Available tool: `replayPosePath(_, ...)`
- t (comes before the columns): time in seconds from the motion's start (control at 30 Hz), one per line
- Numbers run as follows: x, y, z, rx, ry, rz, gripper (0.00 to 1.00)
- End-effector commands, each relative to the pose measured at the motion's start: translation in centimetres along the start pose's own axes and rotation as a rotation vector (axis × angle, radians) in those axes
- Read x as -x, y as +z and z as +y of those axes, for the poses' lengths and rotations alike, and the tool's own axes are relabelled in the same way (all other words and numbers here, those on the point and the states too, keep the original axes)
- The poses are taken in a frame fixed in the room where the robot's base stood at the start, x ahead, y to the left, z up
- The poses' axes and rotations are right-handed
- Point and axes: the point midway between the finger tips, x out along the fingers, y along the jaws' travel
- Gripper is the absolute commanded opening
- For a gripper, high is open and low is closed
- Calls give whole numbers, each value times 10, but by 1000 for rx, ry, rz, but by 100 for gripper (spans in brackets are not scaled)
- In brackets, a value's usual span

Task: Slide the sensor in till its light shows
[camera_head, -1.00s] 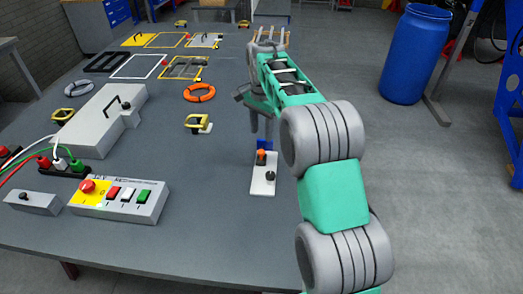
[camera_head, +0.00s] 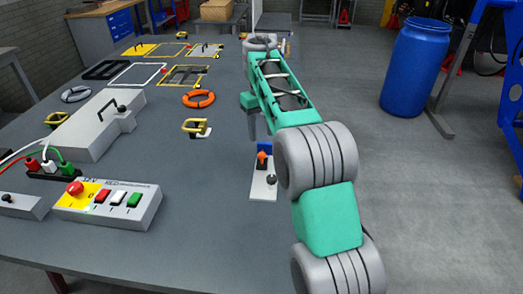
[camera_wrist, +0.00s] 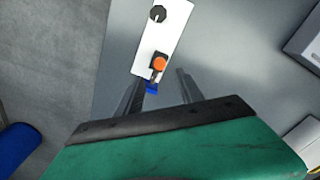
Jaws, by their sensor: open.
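A white plate (camera_head: 261,192) lies near the table's right edge, with a black knob (camera_head: 271,180) at its near end. On its far end is a small orange-topped part (camera_head: 262,158), which I take for the sensor, beside a blue piece (camera_head: 262,147). In the wrist view the orange top (camera_wrist: 159,63) sits on a dark mount, with the blue piece (camera_wrist: 152,88) below it. My gripper (camera_wrist: 161,78) is open, with one finger on each side of the blue piece's end. No held object shows. I cannot make out a lit light.
A control box (camera_head: 108,204) with a red button and several coloured keys stands at the left front. A grey housing (camera_head: 95,130) and a yellow-handled bracket (camera_head: 196,128) stand farther back. Bare tabletop lies left of the plate. A blue barrel (camera_head: 414,70) stands on the floor at right.

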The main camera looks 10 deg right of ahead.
Motion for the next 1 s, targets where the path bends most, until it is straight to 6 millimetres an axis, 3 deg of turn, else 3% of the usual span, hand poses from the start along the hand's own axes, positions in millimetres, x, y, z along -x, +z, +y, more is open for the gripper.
replayPosePath(0.2,-43,0,0,1,0,0,44)
replayPosePath(0.4,-73,0,0,1,0,0,44)
replayPosePath(0.77,-76,0,0,0,1,0,44)
replayPosePath(1.0,-76,0,0,-1,0,0,25)
